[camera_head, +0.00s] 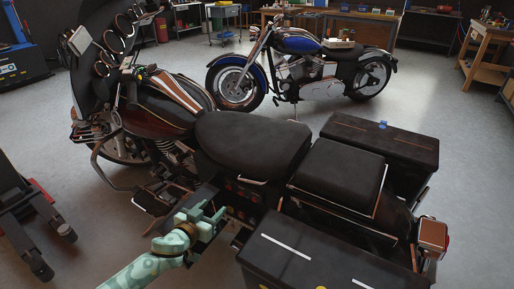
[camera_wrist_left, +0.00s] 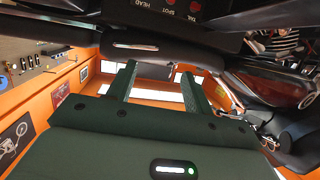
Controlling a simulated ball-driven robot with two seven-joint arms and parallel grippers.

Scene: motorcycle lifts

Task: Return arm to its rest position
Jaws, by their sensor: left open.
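My left arm comes in at the bottom of the head view, and its pale green gripper (camera_head: 208,212) is beside the near flank of the dark motorcycle (camera_head: 246,140), below the seat. In the left wrist view its two dark green fingers (camera_wrist_left: 160,84) are spread apart with nothing held between them. I cannot tell whether the fingers touch the bike. My right gripper is not in view.
A saddlebag (camera_head: 330,262) lies close to the right of my left gripper. A red and black wheeled stand (camera_head: 30,225) is at the left. A blue motorcycle (camera_head: 300,70) stands behind, with workbenches (camera_head: 485,55) farther back.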

